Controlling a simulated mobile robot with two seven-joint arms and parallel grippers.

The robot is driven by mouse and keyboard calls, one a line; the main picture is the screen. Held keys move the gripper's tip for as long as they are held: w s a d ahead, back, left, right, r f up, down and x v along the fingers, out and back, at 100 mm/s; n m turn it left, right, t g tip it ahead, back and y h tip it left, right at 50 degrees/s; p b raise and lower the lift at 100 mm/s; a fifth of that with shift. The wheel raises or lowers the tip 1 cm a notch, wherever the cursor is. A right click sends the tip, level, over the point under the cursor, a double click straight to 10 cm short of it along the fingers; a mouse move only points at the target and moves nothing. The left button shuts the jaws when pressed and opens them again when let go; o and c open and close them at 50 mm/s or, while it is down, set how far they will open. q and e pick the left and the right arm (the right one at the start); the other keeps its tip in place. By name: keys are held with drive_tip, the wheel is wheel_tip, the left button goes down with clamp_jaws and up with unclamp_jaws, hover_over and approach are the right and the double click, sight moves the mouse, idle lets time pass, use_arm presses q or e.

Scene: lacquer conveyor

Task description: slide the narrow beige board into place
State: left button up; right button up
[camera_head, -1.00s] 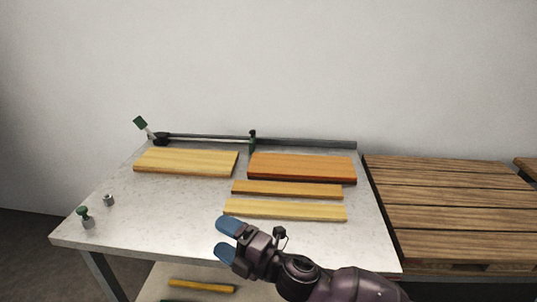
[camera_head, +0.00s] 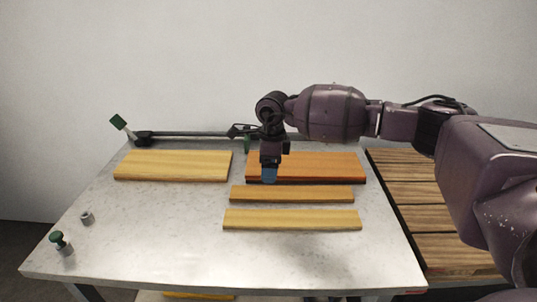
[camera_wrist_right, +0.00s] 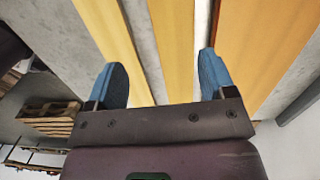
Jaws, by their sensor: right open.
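Two narrow yellow-beige boards lie parallel on the table; their colours are close, and I cannot tell for certain which one the task names. The farther narrow board (camera_head: 310,194) lies just in front of the wide orange board (camera_head: 335,167). The nearer narrow board (camera_head: 292,219) lies closer to the table's front. My right gripper (camera_head: 269,175) points down, open and empty, near the farther narrow board. In the right wrist view its blue fingers (camera_wrist_right: 163,82) appear on either side of the farther narrow board (camera_wrist_right: 172,40); contact is not clear. My left gripper is out of view.
A wide yellow board (camera_head: 172,166) lies at the left. A dark rail (camera_head: 185,134) runs along the table's back, with a green-ended lever (camera_head: 118,121). A green-knobbed fitting (camera_head: 60,242) and small metal cylinder (camera_head: 87,217) stand front left. A slatted wooden pallet (camera_head: 405,195) is at right.

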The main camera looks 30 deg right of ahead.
sight(273, 192)
drive_tip(key=shift+h, duration=0.4)
drive_tip(key=f, duration=0.3)
drive_tip(key=d+f, duration=0.1)
drive_tip(key=f, duration=0.2)
drive_tip(key=d+f+b, duration=0.1)
drive_tip(key=f, duration=0.2)
drive_tip(key=shift+w+f, duration=0.3)
drive_tip(key=shift+f, duration=0.05)
drive_tip(key=shift+c, duration=0.4)
